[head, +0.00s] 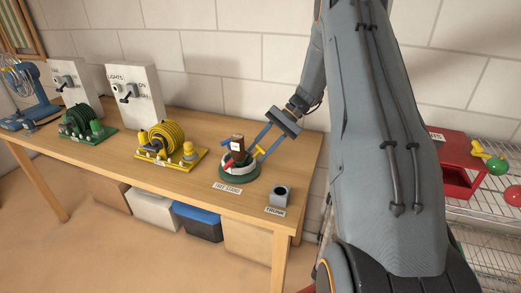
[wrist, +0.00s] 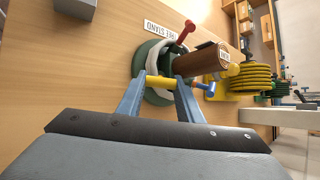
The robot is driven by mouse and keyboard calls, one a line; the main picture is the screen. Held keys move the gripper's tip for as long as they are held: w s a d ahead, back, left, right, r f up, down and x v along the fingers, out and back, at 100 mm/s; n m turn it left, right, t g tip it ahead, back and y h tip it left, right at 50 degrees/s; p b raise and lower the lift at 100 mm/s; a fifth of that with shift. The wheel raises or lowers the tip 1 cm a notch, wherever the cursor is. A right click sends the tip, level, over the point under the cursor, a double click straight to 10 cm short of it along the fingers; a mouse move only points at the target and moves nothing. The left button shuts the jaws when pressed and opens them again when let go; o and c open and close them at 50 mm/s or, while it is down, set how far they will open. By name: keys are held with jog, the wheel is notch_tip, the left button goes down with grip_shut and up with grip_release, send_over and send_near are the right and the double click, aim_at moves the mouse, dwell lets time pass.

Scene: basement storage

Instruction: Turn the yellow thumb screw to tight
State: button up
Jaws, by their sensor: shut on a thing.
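The tree stand (head: 240,178) is a green base with a white ring, on the wooden table near its right end. A brown trunk piece (head: 237,146) stands in it, also seen in the wrist view (wrist: 200,64). The yellow thumb screw (wrist: 161,83) sticks out sideways from the stand, also visible in the head view (head: 257,149). My gripper (wrist: 160,84) has its blue fingers on either side of the yellow screw's bar and is shut on it. A red screw (wrist: 187,30) and a blue screw (wrist: 206,88) sit around the trunk.
A grey block with a hole (head: 279,194), by the TRUNK label, stands near the table's front right. Yellow (head: 168,141) and green (head: 82,124) cable reels are to the left. A red open box (head: 452,165) stands on the wire shelf at right.

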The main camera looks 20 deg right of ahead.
jog(key=o, duration=1.1)
notch_tip(320, 180, up, 10)
jog(key=shift+r+b, duration=0.1)
jog(key=shift+b, duration=0.95)
jog(key=shift+a, duration=0.1)
